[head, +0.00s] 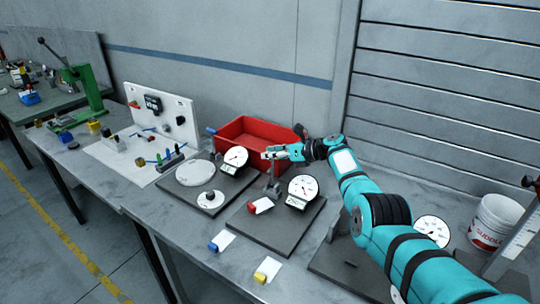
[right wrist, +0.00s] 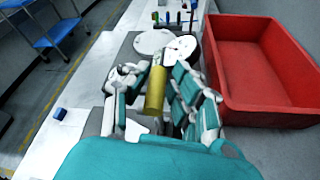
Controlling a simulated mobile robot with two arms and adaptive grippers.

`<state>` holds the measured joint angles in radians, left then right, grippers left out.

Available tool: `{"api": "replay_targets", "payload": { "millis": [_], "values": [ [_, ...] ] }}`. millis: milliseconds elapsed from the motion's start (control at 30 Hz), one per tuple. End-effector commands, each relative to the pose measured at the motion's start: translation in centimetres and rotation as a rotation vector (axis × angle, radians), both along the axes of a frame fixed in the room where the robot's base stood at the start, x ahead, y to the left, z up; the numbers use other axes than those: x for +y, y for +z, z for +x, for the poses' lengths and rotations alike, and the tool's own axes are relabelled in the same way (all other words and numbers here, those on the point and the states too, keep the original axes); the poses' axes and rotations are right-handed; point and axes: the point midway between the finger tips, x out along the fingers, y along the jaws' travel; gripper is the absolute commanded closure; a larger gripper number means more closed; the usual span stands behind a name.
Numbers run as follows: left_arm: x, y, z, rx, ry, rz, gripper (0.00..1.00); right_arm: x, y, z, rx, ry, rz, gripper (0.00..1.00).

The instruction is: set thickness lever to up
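My right gripper (head: 268,153) reaches in from the right, above the back of the middle dark plate (head: 262,230). In the right wrist view its fingers (right wrist: 158,85) are spread apart, with a yellow cylinder (right wrist: 156,90) between them; I cannot tell whether they touch it. My left gripper is not in view.
A red bin (head: 257,142) stands behind the gripper; it also shows close on the right in the right wrist view (right wrist: 262,108). Another dial gauge (head: 235,158) and a white disc (head: 195,172) are to the left. A white bucket (head: 495,222) stands at right.

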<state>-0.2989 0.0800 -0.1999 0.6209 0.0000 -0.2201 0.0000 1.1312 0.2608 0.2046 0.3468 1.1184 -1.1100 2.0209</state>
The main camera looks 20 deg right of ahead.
Motion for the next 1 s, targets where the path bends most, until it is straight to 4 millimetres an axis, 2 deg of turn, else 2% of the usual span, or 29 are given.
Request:
{"api": "replay_targets", "payload": {
  "millis": [33,100,567,767,1000],
  "values": [
    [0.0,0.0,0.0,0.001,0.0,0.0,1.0,0.0,0.0,0.0,0.0,0.0,0.0,0.68],
    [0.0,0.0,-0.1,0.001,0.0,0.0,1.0,0.0,0.0,0.0,0.001,0.001,0.001,0.6],
    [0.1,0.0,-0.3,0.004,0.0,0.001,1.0,-0.4,0.2,-0.5,-0.001,0.002,0.002,0.6],
    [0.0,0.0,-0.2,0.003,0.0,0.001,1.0,-1.7,0.7,-1.8,0.0,0.002,-0.002,0.6],
    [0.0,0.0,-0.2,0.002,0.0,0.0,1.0,-4.8,2.4,-4.7,0.0,0.0,-0.002,0.6]
  ]
}}
